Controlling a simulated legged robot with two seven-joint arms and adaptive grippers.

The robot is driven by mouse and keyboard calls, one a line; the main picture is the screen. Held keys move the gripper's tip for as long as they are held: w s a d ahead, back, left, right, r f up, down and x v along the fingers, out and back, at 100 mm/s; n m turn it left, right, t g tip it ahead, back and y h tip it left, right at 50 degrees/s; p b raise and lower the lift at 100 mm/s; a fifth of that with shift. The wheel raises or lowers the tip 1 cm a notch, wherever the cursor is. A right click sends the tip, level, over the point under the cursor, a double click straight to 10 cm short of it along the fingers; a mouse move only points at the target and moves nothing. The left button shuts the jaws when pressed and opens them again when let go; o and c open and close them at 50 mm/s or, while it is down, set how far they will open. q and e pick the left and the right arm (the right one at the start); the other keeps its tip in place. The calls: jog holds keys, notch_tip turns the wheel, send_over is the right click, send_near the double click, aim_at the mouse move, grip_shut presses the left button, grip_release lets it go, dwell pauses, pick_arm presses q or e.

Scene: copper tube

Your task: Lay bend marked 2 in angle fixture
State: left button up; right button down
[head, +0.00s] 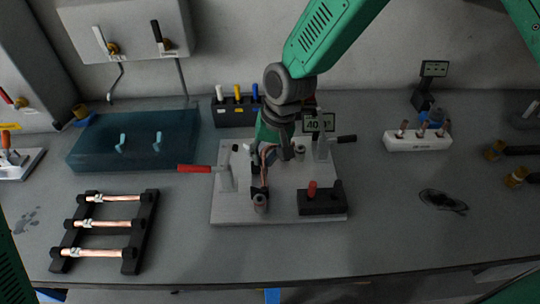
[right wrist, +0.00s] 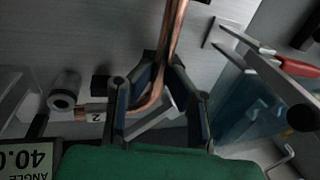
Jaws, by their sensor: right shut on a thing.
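The copper bend (right wrist: 170,45) with a white tag marked 2 (right wrist: 96,116) is between the fingers of my right gripper (right wrist: 160,95), which is shut on it. In the head view my right gripper (head: 264,160) is over the angle fixture's light plate (head: 285,210); it hides much of the bend there. The fixture has a red-handled clamp (head: 226,172) on the left, a black-handled clamp (head: 322,148) on the right and an angle display (head: 319,122) at the back. I cannot tell whether the bend touches the fixture. My left gripper is not in view.
A black block with a red button (head: 320,200) sits at the plate's front right. A black rack (head: 145,232) with three copper tubes stands at left, a blue translucent box (head: 135,142) behind it. A white holder (head: 417,143) stands at right.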

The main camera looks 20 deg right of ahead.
jog(key=shift+s+a+f, duration=0.45)
jog(key=shift+a, duration=0.05)
jog(key=shift+w+d+f, duration=0.15)
jog(key=shift+f, duration=0.15)
jog(key=c, duration=1.6)
grip_release()
jog(key=o, duration=0.4)
jog(key=shift+w, duration=0.1)
jog(key=shift+o, duration=0.2)
jog(key=shift+w+a+r, duration=0.1)
jog(key=shift+w+a, duration=0.1)
jog(key=shift+a, duration=0.5)
jog(key=shift+d, duration=0.65)
jog(key=shift+a+r, duration=0.1)
jog(key=shift+r, duration=0.05)
